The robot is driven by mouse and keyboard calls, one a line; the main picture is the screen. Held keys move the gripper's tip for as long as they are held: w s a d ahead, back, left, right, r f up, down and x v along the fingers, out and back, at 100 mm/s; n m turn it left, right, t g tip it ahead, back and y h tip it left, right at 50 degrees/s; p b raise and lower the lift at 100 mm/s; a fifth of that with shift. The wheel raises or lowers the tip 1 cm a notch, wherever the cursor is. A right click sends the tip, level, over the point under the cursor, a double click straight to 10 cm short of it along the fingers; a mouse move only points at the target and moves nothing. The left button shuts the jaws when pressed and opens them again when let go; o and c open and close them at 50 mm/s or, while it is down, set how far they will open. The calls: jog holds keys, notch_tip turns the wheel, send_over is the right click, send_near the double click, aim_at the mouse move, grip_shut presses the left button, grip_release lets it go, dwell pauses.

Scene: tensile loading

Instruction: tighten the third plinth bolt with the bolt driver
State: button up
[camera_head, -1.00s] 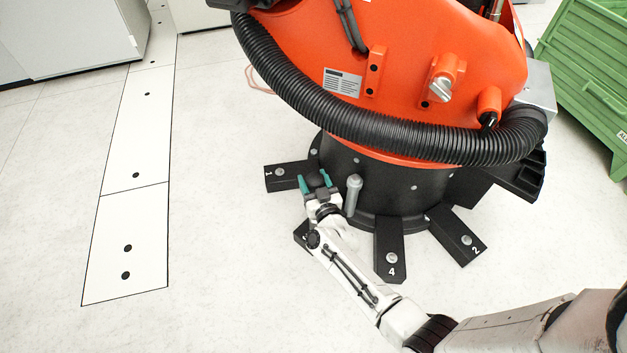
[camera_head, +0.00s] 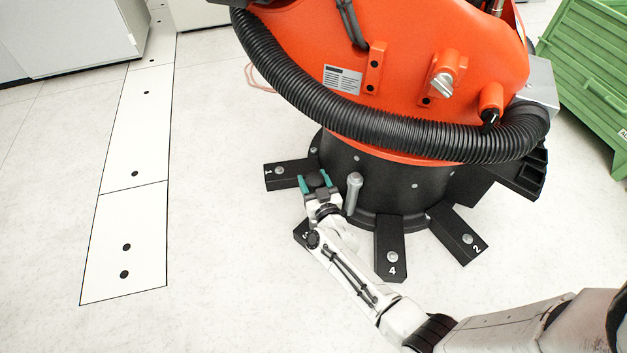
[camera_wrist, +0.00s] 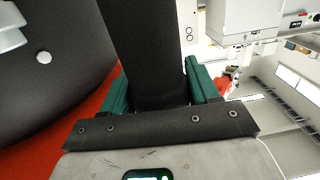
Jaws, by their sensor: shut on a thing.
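My gripper (camera_head: 315,183) has teal fingers shut on the dark bolt driver (camera_head: 317,180), close against the black round plinth. Whether the driver touches a bolt cannot be told. The foot marked 1 (camera_head: 277,175) lies to the left, and the feet marked 4 (camera_head: 390,240) and 2 (camera_head: 462,240) to the right, each with a visible bolt head.
A grey upright cylinder (camera_head: 353,190) stands just right of my gripper. The orange machine body (camera_head: 420,40) and a ribbed black hose (camera_head: 330,112) overhang the plinth. A green crate (camera_head: 590,75) is at the right. The floor at left is clear, with white floor plates (camera_head: 135,140).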

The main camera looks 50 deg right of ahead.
jog(key=shift+w+f+b, duration=0.1)
jog(key=shift+f+b, duration=0.45)
dwell(1.1)
jog(key=shift+s+a+f, duration=0.1)
jog(key=shift+s+f, duration=0.1)
jog(key=shift+f, duration=0.3)
dwell(1.0)
jog(key=shift+r, duration=0.1)
